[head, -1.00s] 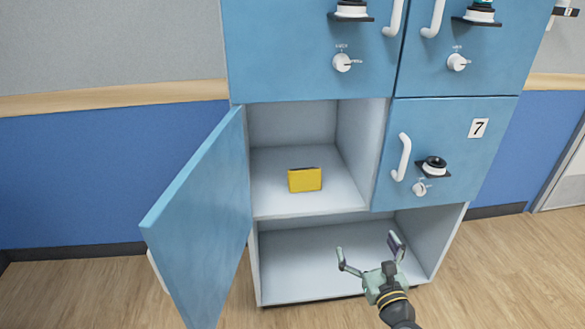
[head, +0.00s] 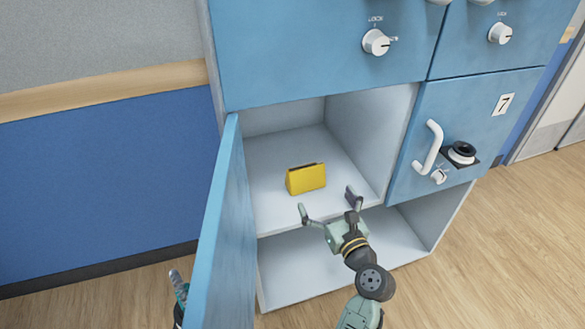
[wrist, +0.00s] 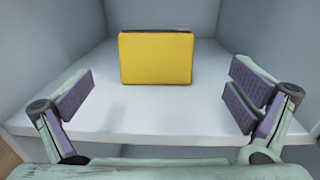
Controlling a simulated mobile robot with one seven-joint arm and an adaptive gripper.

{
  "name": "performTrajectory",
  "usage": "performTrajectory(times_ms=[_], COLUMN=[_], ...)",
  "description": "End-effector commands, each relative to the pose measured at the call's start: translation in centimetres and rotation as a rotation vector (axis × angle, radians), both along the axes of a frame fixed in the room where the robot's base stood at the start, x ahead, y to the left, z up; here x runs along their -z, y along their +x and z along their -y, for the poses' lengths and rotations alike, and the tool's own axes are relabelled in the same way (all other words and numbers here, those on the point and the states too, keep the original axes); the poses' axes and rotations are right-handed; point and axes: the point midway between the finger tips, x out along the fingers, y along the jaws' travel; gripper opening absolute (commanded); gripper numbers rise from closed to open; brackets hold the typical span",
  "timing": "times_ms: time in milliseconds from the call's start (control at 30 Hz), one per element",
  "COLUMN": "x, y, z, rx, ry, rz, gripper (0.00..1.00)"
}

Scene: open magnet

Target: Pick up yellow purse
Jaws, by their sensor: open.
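The yellow purse (head: 306,179) stands upright on the floor of an open locker compartment (head: 285,212). In the wrist view the purse (wrist: 156,58) is ahead, a little left of centre between the fingers, and apart from them. My gripper (head: 330,202) is open and empty, at the front edge of the compartment, just in front of and slightly right of the purse. Its two fingers also show in the wrist view (wrist: 160,97), spread wider than the purse. The back of the purse is hidden.
The open blue door (head: 222,235) stands at the left of the compartment. The compartment's right wall (head: 372,140) is close to my right finger. A closed locker numbered 7 (head: 465,130) with a white handle is at right. An open lower compartment (head: 300,270) lies below.

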Motion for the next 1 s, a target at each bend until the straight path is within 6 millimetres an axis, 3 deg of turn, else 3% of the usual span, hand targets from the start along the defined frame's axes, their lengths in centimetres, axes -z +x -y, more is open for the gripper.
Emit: performTrajectory(times_ms=[167,433,667,1000], x=[0.0,-0.3,-0.3,-0.8], y=[0.2,3.8,5.5,9.4], z=[-0.1,-1.8,-2.6,-4.6], rx=[0.000,-0.003,-0.001,-0.001], ry=[0.000,0.001,0.000,0.000], rz=[0.000,0.002,0.001,0.000], gripper=[1.00,1.00,1.00,1.00])
